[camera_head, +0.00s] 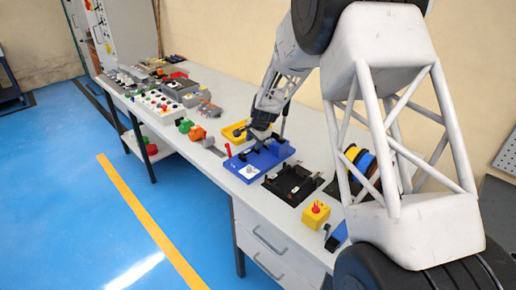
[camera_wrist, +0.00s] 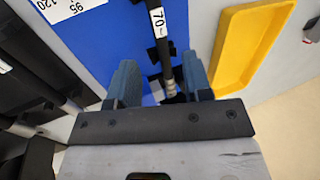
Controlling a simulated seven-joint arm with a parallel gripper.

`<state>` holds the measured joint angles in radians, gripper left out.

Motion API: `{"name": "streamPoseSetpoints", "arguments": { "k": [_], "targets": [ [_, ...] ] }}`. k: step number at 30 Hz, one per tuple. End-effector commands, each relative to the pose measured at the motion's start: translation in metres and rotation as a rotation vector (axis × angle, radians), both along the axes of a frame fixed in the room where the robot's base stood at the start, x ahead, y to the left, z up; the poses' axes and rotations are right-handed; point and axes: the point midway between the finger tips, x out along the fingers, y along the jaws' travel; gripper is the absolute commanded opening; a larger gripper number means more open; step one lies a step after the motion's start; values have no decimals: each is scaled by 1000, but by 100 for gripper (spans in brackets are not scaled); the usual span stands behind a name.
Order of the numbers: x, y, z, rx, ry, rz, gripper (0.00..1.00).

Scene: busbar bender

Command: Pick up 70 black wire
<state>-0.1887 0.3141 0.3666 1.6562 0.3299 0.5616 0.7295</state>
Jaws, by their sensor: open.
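The black wire (camera_wrist: 164,47) carries a white label reading 70 and ends in a metal tip. In the wrist view it lies over the blue board (camera_wrist: 112,30), beside black holders. My gripper (camera_wrist: 159,70) is open, with its two blue-grey fingers on either side of the wire. The wire is nearer the right finger, and I cannot tell whether they touch. In the head view my gripper (camera_head: 262,134) is over the blue board (camera_head: 249,170), and the wire is too small to make out there.
A yellow tray (camera_wrist: 221,62) lies just right of the board in the wrist view. In the head view, a black fixture (camera_head: 290,184), a yellow box with a red button (camera_head: 316,214) and coloured spools (camera_head: 367,163) stand nearby. Several control parts occupy the far table.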

Motion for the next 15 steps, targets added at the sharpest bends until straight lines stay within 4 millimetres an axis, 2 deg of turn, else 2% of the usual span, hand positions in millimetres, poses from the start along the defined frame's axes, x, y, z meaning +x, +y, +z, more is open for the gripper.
{"name": "streamPoseSetpoints", "arguments": {
  "k": [10, 15],
  "targets": [
    [0, 0, -1, 0, 0, 1, 46],
    [3, 2, -9, 0, 0, 1, 46]
  ]
}}
